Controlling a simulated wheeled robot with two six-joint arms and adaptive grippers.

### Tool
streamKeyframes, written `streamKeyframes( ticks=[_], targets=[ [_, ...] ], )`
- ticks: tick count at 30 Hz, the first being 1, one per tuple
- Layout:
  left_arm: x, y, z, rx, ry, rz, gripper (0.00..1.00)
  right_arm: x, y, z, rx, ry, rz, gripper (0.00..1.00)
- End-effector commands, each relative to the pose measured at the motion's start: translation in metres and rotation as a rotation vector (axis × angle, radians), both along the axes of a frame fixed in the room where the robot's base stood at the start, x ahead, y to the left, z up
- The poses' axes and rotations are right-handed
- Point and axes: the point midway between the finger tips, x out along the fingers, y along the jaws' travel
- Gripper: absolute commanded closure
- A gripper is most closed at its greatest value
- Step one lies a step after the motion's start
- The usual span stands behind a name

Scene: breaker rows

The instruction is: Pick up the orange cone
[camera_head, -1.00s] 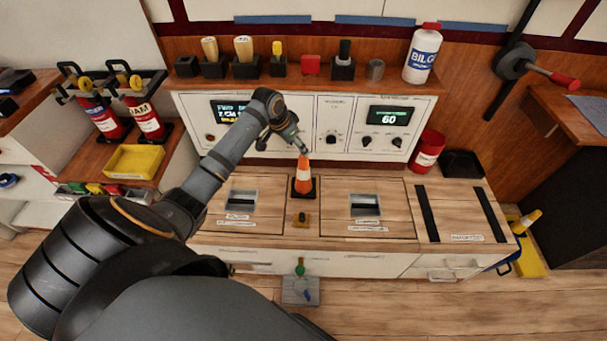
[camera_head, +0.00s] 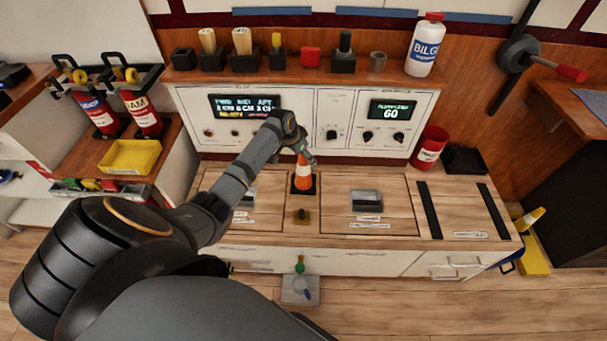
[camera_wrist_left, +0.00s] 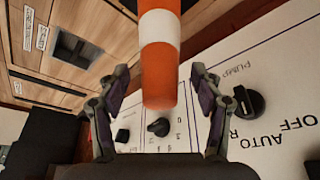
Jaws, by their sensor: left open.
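The orange cone (camera_head: 303,175) with a white band stands upright on its dark square base on the wooden counter. My left gripper (camera_head: 309,157) is at the top of the cone in the head view. In the left wrist view the cone (camera_wrist_left: 158,75) lies between the two spread fingers of the left gripper (camera_wrist_left: 160,98), with a gap on each side. The left gripper is open. My right gripper is not in view.
A control panel (camera_head: 300,124) with knobs and displays rises behind the cone. A red can (camera_head: 429,148) and a black tray (camera_head: 465,160) stand at the counter's back right. Recessed hatch handles (camera_head: 366,199) flank the cone. The counter's front middle is mostly clear.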

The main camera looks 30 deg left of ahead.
Motion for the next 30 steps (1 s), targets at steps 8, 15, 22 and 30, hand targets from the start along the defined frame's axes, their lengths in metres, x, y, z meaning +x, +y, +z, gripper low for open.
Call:
streamKeyframes(
  ticks=[8,15,22,30],
  targets=[
    [-0.0003,0.0001,0.0005,0.000,0.000,0.000,0.58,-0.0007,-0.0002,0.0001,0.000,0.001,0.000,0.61],
    [-0.0004,0.0001,0.0006,0.000,0.001,0.000,0.91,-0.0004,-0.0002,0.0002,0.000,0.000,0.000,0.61],
    [-0.0005,0.0001,0.0007,0.000,0.001,0.000,1.00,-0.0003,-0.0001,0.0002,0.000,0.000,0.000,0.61],
    [0.0001,0.0002,0.0030,0.001,-0.001,-0.001,1.00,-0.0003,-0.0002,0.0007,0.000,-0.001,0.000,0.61]
  ],
)
